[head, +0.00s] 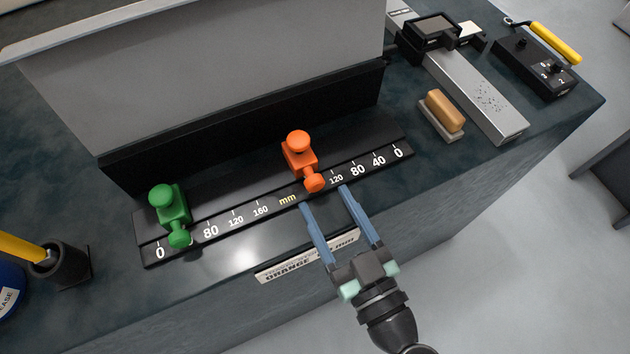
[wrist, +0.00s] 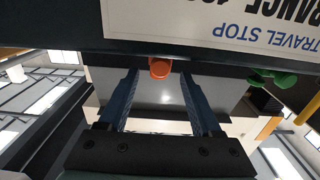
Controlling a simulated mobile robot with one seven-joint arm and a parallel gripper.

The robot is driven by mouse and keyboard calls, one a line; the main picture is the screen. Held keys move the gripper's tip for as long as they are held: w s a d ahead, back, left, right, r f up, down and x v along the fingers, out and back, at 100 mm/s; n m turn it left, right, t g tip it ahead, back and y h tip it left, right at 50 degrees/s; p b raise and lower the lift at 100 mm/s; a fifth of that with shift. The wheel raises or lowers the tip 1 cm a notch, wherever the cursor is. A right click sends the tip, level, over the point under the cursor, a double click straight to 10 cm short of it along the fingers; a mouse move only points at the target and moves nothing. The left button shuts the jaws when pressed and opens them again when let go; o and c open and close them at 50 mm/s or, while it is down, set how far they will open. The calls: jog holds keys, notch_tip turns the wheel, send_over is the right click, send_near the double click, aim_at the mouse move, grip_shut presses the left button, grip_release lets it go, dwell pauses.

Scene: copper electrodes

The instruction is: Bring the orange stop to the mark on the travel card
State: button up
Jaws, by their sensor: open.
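The orange stop (head: 300,160) sits on the black scale rail (head: 275,204), just left of the 120 on the right-hand scale. Its round front knob faces me. My gripper (head: 325,198) is open in front of the rail, fingertips pointing at the stop, with the knob near the gap between them. In the wrist view the orange knob (wrist: 160,68) shows between the tips of my gripper (wrist: 159,80). The travel card (head: 285,268) is on the bench front; my gripper hides part of it. It reads "ORANGE", its number not fully legible. It also shows upside down in the wrist view (wrist: 215,22).
A green stop (head: 170,207) sits at the rail's left end. A grey panel (head: 220,70) rises behind the rail. A wood-topped block (head: 443,112), a long metal bar (head: 475,95) and a black control box (head: 535,65) lie to the right. A black cup (head: 62,268) stands at left.

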jog(key=b+v, duration=0.1)
jog(key=v, duration=0.4)
jog(key=shift+s, duration=0.2)
dwell(0.3)
